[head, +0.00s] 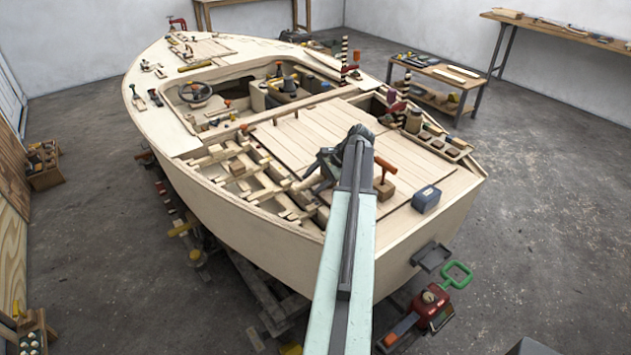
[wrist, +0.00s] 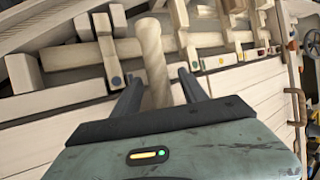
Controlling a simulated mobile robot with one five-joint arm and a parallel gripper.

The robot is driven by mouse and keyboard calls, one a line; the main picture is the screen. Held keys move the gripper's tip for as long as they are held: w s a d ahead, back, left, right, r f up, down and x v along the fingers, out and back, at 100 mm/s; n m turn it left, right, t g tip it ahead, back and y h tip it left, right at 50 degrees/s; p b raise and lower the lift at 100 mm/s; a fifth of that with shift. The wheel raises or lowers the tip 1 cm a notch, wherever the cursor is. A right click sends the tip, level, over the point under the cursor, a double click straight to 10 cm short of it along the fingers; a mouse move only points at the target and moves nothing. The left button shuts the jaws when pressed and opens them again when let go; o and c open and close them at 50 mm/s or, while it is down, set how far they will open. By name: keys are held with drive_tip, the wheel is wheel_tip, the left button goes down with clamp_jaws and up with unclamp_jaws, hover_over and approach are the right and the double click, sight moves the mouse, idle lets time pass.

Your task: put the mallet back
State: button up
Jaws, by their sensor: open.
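My gripper (head: 318,166) is over the left part of the boat's rear deck, beside the open framing. In the wrist view its two dark fingers (wrist: 160,82) are apart. A pale round wooden bar (wrist: 153,55) stands between them, its lower end close to the gripper body. It looks like a mallet handle, but I cannot tell for sure, and no mallet head is clear. The fingers do not visibly pinch it. In the head view my arm and gripper cover this spot.
Wooden blocks with coloured dots (wrist: 197,66) stand close around the fingers. The open framing (head: 235,170) lies left of my gripper. Right of my arm are an orange-handled block (head: 385,178) and a grey-blue box (head: 426,199). The planked deck (head: 310,133) beyond is mostly clear.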

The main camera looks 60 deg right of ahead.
drive_tip(key=p+v, duration=0.5)
drive_tip(key=v, duration=0.2)
drive_tip(key=shift+s+d+r+p, duration=0.1)
drive_tip(key=shift+s+r+p, duration=0.1)
drive_tip(key=shift+p, duration=0.1)
